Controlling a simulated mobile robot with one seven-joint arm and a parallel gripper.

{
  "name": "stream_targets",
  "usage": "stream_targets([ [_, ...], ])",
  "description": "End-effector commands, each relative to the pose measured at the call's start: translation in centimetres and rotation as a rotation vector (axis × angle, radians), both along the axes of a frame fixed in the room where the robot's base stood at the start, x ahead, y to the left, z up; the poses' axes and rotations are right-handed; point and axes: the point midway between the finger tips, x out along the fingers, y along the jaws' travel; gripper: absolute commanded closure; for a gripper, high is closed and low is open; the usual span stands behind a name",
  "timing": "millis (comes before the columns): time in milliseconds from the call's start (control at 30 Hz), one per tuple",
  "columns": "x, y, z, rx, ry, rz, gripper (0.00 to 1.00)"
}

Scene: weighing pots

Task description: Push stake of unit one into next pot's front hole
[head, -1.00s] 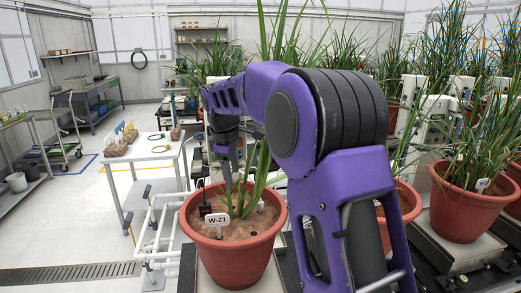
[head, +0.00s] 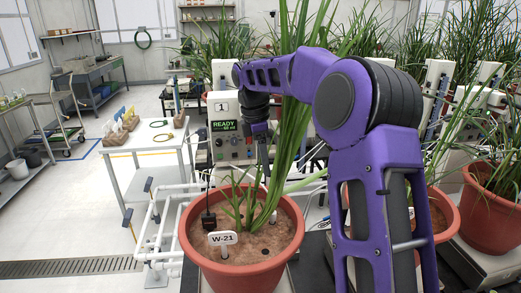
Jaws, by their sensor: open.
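A terracotta pot (head: 232,277) with brown soil, a grassy plant and a white W-21 label (head: 222,239) stands in front of me. A small black stake (head: 209,219) with a thin cable is upright in its soil at the left. A dark spot that looks like a hole (head: 265,252) shows in the soil near the front. Unit one (head: 228,135), a pale box marked 1 with a green READY display, stands behind the pot. My gripper (head: 264,158) is open and points down above the back of the pot, beside the leaves. Leaves partly hide its fingers.
White pipes (head: 165,222) run left of the pot. A white table (head: 152,148) stands behind them. My arm covers much of the right, where another pot (head: 437,222) is partly hidden and a larger planted pot (head: 492,215) stands on a scale.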

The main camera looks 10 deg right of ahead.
Motion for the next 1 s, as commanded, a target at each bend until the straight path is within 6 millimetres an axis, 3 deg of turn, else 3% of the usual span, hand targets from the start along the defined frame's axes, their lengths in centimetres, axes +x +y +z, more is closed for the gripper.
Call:
stream_targets([
  [267,0.0,-0.3,-2.0,-0.001,0.002,0.000,0.36],
  [800,-0.1,-1.9,-12.5,0.000,0.003,0.000,0.36],
  [1000,-0.1,-2.4,-15.5,0.000,0.001,-0.001,0.36],
])
